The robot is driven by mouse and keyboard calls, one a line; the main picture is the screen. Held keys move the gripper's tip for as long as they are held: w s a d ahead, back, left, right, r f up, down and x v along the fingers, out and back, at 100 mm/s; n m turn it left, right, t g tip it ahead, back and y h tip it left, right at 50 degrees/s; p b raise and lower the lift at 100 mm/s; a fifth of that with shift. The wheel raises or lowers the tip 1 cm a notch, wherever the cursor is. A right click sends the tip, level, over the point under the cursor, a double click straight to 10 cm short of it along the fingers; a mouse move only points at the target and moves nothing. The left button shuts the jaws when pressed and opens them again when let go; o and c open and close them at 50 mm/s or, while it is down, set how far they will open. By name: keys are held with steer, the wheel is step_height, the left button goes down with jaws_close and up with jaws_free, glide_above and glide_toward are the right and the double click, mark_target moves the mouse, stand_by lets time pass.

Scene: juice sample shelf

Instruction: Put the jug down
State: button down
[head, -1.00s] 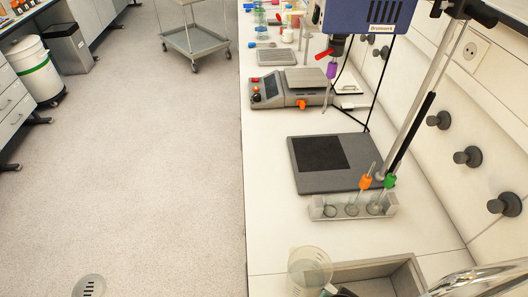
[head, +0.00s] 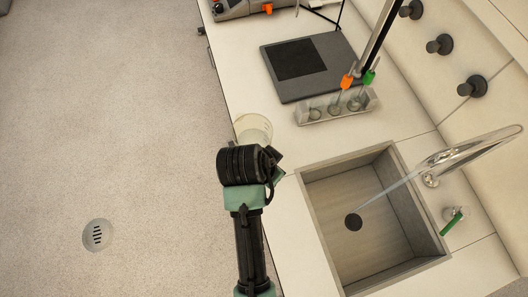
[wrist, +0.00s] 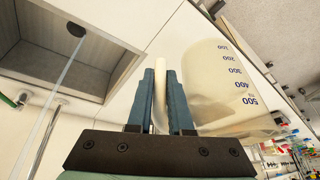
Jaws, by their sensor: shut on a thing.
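The jug (head: 254,127) is a clear, pale plastic measuring jug near the counter's left edge, short of the glass-tube rack. In the wrist view the jug (wrist: 228,88) shows blue volume marks from 100 to 500. My gripper (wrist: 160,75) is shut on its pale upright handle, with one dark finger on each side. In the head view my wrist hides the fingers and part of the jug. I cannot tell whether its base touches the counter (head: 226,75).
A grey sink (head: 322,240) lies to the right, with a tap (head: 470,150) running water into it. A rack of glass tubes (head: 338,108) and a dark flat plate device (head: 305,65) stand beyond the jug. Bare counter lies between the rack and sink.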

steer(key=f+m+p, duration=0.1)
steer(key=f, duration=0.1)
steer(key=f+m+p, duration=0.1)
steer(key=f, duration=0.1)
steer(key=w+d+f+m+g+h, duration=0.1)
steer(key=f+m, duration=0.1)
steer(key=f, duration=0.1)
steer(key=shift+p, duration=0.4)
stand_by(0.3)
steer(key=shift+s+f, duration=0.1)
steer(key=shift+f, duration=0.1)
steer(key=c, duration=0.8)
jaws_free()
steer(key=shift+c, duration=0.2)
